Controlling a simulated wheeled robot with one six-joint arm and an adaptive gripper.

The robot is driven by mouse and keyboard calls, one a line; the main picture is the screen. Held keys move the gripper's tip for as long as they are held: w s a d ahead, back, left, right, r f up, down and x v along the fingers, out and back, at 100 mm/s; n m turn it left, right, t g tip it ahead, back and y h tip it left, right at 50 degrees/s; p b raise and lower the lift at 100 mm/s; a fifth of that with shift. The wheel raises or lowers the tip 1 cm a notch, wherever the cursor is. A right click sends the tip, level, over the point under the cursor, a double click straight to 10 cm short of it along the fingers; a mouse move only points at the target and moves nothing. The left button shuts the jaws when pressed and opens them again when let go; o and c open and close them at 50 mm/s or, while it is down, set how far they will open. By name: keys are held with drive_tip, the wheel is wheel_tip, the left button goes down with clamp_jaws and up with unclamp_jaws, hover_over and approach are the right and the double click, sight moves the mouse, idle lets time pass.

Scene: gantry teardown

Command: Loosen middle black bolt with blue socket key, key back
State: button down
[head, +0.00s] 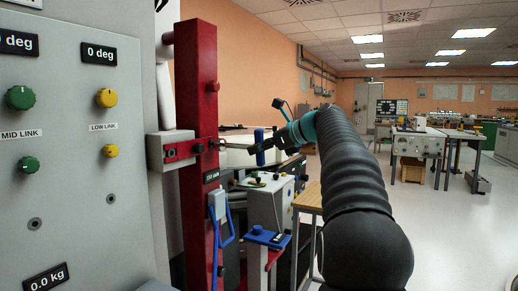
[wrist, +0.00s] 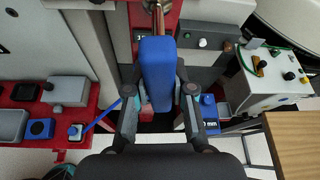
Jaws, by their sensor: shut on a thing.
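The blue socket key (head: 260,147) is held by its blue handle in my gripper (head: 266,146). My gripper is shut on this handle, which fills the middle of the wrist view (wrist: 157,70) between the two fingers (wrist: 160,92). The key's thin metal shaft points left in the head view, towards the red upright post (head: 199,85). Its tip is at or close to the post's right side; I cannot tell whether it sits on a bolt. A grey block with a red plate and dark bolts (head: 171,151) is on the post at that height. In the wrist view the shaft's tip runs towards the top edge.
A blue-handled bracket (head: 223,228) hangs low on the red post. A grey control box (head: 268,206) and a wooden-topped table (head: 308,197) stand behind, below my gripper. A large grey panel with knobs (head: 70,170) fills the left. Open floor lies to the right.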

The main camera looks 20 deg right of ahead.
drive_tip(key=n+t+h+b, duration=0.1)
drive_tip(key=b, duration=0.2)
drive_tip(key=shift+s+f+n+b, duration=0.1)
drive_tip(key=shift+f+n+b, duration=0.25)
drive_tip(key=shift+f+n, duration=0.05)
drive_tip(key=shift+r, duration=0.4)
drive_tip(key=shift+f+n+t+h+b, duration=0.3)
drive_tip(key=shift+f+n+t+b, duration=0.1)
drive_tip(key=shift+n+b, duration=0.7)
drive_tip(key=shift+b, duration=0.5)
drive_tip(key=shift+r+n+t+h+b, duration=0.1)
drive_tip(key=shift+n+t+h+b, duration=0.3)
drive_tip(key=shift+n+t+b, duration=0.45)
drive_tip(key=shift+r+n+b, duration=0.3)
drive_tip(key=shift+n, duration=0.05)
drive_tip(key=shift+s+d, duration=0.15)
drive_tip(key=shift+s+d, duration=0.9)
drive_tip(key=shift+s, duration=0.25)
drive_tip(key=shift+s+d, duration=0.85)
drive_tip(key=shift+s, duration=0.25)
